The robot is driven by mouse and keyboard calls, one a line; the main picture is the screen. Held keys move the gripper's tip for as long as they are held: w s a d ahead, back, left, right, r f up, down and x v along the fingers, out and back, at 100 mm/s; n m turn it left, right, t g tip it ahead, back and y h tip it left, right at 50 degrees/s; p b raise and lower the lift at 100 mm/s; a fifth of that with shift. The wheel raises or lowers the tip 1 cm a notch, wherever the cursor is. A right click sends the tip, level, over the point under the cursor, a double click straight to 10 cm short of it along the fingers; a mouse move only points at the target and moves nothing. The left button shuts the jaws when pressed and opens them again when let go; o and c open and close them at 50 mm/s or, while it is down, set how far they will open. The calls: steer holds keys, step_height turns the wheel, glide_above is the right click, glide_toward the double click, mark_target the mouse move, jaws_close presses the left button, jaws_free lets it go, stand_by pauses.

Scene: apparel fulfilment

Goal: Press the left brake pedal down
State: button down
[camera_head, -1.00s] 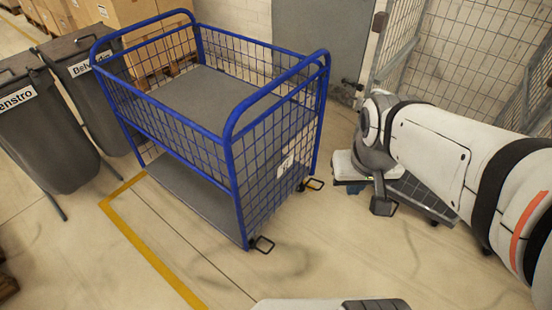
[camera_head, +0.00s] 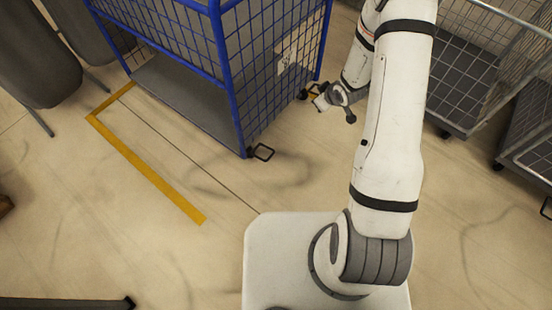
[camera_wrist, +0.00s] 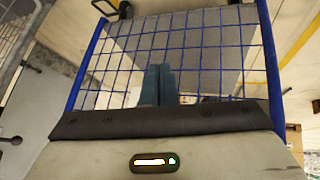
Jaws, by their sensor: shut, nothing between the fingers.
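The blue wire trolley (camera_head: 243,90) stands at the upper middle of the head view. Its left brake pedal (camera_head: 263,152), a black loop low at the near corner post, sticks out over the floor. My gripper (camera_head: 320,103) is low by the trolley's right corner, to the right of and beyond the left pedal, and apart from it. The other pedal is mostly hidden near my gripper. In the wrist view my shut, empty fingers (camera_wrist: 158,84) show in front of the trolley's mesh end (camera_wrist: 205,50). A black pedal loop (camera_wrist: 104,7) shows at the top left there; I cannot tell for certain which one.
Grey wire cages (camera_head: 462,75) stand on the right. Dark bins (camera_head: 35,60) stand at the upper left. A yellow floor line (camera_head: 150,165) runs left of the trolley. The floor in front of the left pedal is clear.

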steer(key=s+a+f+y+b, duration=0.2)
steer(key=s+f, duration=0.1)
steer(key=f, duration=0.5)
steer(key=s+a+f+n+y+b, duration=0.1)
steer(key=s+a+f+y+b, duration=0.1)
steer(key=f, duration=0.7)
steer(key=s+a+f+n+y+b, duration=0.1)
steer(key=s+a+f+y+b, duration=0.1)
steer(key=f, duration=0.7)
steer(key=shift+s+a+y, duration=0.3)
steer(key=shift+s+a, duration=0.55)
steer(key=shift+a, duration=0.35)
steer(key=s+d+f+b+x, duration=0.1)
steer(key=b+x, duration=0.4)
steer(key=x, duration=0.7)
steer(key=shift+w+f, duration=0.25)
steer(key=shift+f, duration=0.75)
steer(key=shift+a, duration=0.1)
